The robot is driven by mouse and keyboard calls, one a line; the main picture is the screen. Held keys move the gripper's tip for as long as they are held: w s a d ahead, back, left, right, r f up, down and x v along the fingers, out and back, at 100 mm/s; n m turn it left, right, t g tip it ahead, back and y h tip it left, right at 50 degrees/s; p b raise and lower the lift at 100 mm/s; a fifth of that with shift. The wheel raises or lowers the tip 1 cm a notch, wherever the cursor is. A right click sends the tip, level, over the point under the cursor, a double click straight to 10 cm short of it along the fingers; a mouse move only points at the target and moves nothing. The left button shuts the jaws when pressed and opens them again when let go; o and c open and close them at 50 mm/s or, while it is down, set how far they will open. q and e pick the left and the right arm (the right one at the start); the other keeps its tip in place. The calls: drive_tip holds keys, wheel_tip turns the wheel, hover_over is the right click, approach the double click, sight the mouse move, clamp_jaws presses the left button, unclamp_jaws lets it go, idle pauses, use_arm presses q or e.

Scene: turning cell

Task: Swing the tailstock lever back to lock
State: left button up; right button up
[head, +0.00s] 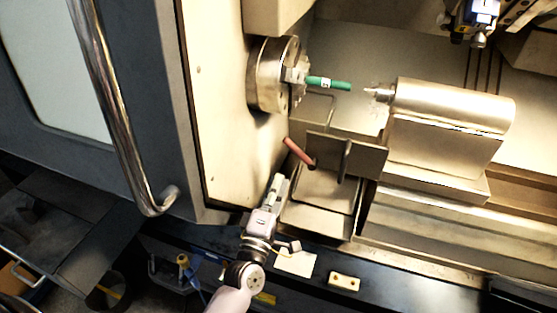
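The tailstock (450,108) is the pale metal block with a rounded top at the right, its pointed center (375,94) facing the chuck. A lever with a reddish rod-shaped grip (298,151) stands out at a slant, up and to the left, beside a grey upright plate (365,158) in front of the tailstock. My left gripper (278,183) is just below and left of the red grip, apart from it in the picture. Its fingers look narrow and edge-on, so their opening is unclear. Nothing shows between them. My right gripper is out of view.
The chuck (271,75) holds a green bar (329,84); a small gap shows between bar and center. A chrome door handle (115,110) stands at the left. A small cream block (344,283) lies on the dark front ledge (400,292).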

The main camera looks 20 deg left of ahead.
sight(300, 152)
use_arm(q)
drive_tip(key=n, duration=0.2)
drive_tip(key=a+n, duration=0.1)
drive_tip(key=n, duration=0.1)
drive_tip(key=shift+s+a+r+g+h, duration=0.1)
drive_tip(key=shift+s+r+g+h, duration=0.2)
drive_tip(key=shift+g, duration=0.1)
clamp_jaws()
drive_tip(key=w+a+n+g+p, duration=0.1)
drive_tip(key=w+n+p, duration=0.1)
drive_tip(key=w+n, duration=0.4)
drive_tip(key=w, duration=0.3)
drive_tip(key=shift+a+h, duration=0.15)
drive_tip(key=shift+h, duration=0.15)
drive_tip(key=shift+r+p, duration=0.2)
drive_tip(key=shift+p, duration=0.1)
drive_tip(key=shift+r+m, duration=0.15)
drive_tip(key=shift+m, duration=0.25)
